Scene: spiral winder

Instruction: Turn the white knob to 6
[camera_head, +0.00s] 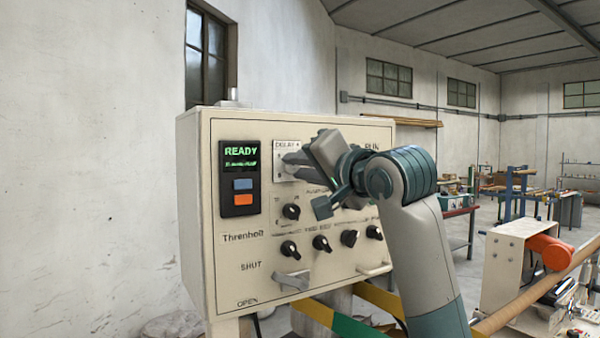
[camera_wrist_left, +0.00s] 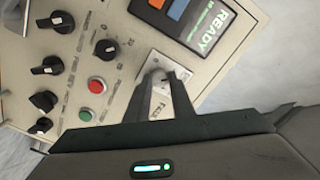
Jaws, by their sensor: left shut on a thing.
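The white knob (camera_wrist_left: 158,76) sits on a small pale plate labelled DELAY (camera_head: 286,147) on the cream control panel, beside the READY display. My left gripper (camera_head: 288,165) reaches across the panel front and is shut on the knob. In the left wrist view the two dark fingers (camera_wrist_left: 164,82) stand on either side of it. The fingers cover most of the knob, so its pointer and setting cannot be read. My right gripper is not in view.
Several black knobs (camera_head: 291,211) sit below the plate, with a lever handle (camera_head: 291,280) lower down. A red button (camera_wrist_left: 97,82) and a green button (camera_wrist_left: 85,116) are near the fingers. The READY display (camera_head: 240,178) is at the left. A winder (camera_head: 545,255) stands at the right.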

